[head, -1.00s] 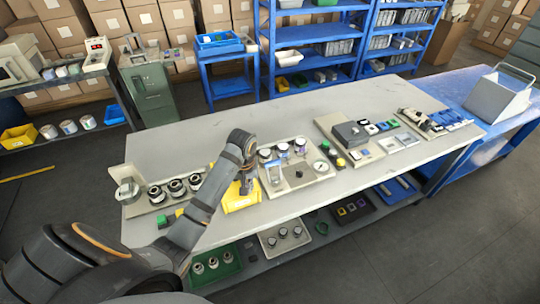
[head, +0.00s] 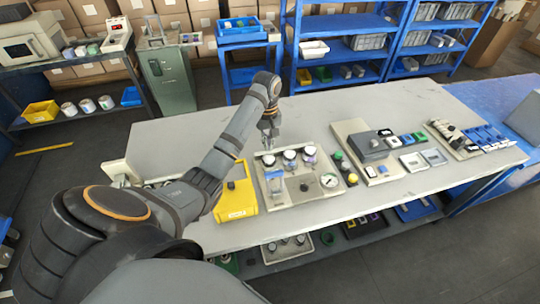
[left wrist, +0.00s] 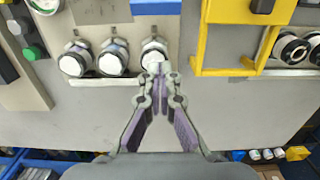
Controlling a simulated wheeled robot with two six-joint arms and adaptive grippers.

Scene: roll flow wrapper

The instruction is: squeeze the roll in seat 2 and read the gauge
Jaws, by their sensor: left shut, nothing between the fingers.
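A light panel (head: 303,204) on the bench holds three pale-topped rolls in a row along its far edge: left (head: 268,160), middle (head: 290,155) and right (head: 309,151). I cannot read seat numbers. A round white gauge (head: 329,181) is at the panel's near right; its reading is too small to tell. My left gripper (head: 267,146) is shut and empty by the left roll. In the left wrist view, the fingertips (left wrist: 159,70) overlap the lower edge of this end roll (left wrist: 153,52); contact is unclear. The middle roll (left wrist: 112,57) stands beside it. My right gripper is not in view.
A yellow frame-like block (head: 236,200) stands just left of the panel. Green, black and yellow buttons (head: 345,168) and a grey device (head: 361,146) are to its right. The bench top (head: 205,133) behind the panel is mostly clear.

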